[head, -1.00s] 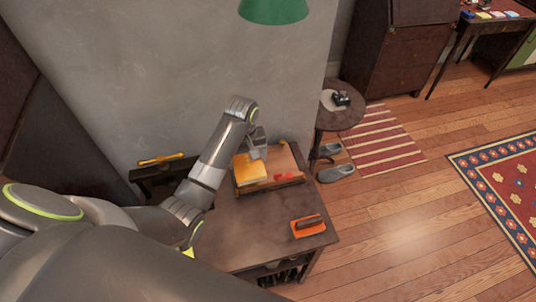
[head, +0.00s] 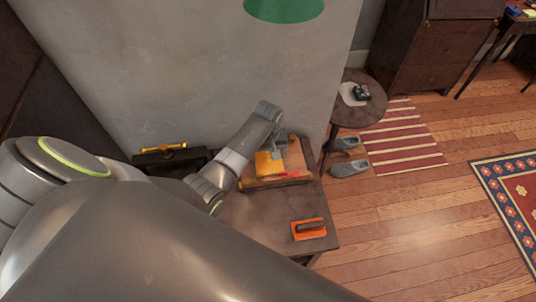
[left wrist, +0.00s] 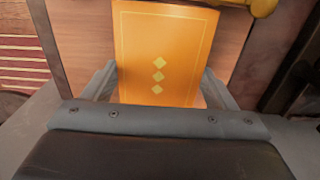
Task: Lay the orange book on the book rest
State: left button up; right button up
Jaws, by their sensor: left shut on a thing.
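The orange book (head: 268,163) is in front of the left part of the wooden book rest (head: 297,158), just above its front ledge. I cannot tell whether it touches the board. My left gripper (head: 279,149) is shut on the book at its upper part. The book's near end is hidden behind the gripper body. My right gripper is not in view.
A small red thing (head: 289,174) is at the rest's ledge. An orange tray with a dark block (head: 308,229) is on the dark table (head: 262,222) in front. A yellow-handled thing (head: 163,148) is at left. A round side table (head: 353,110) stands at right.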

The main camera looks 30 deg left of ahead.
aim_at(268, 156)
pick_arm(q)
jog(key=shift+f, duration=0.45)
jog(key=o, duration=1.1)
notch_tip(268, 156, up, 12)
jog(key=shift+r, duration=0.1)
jog(key=shift+r, duration=0.1)
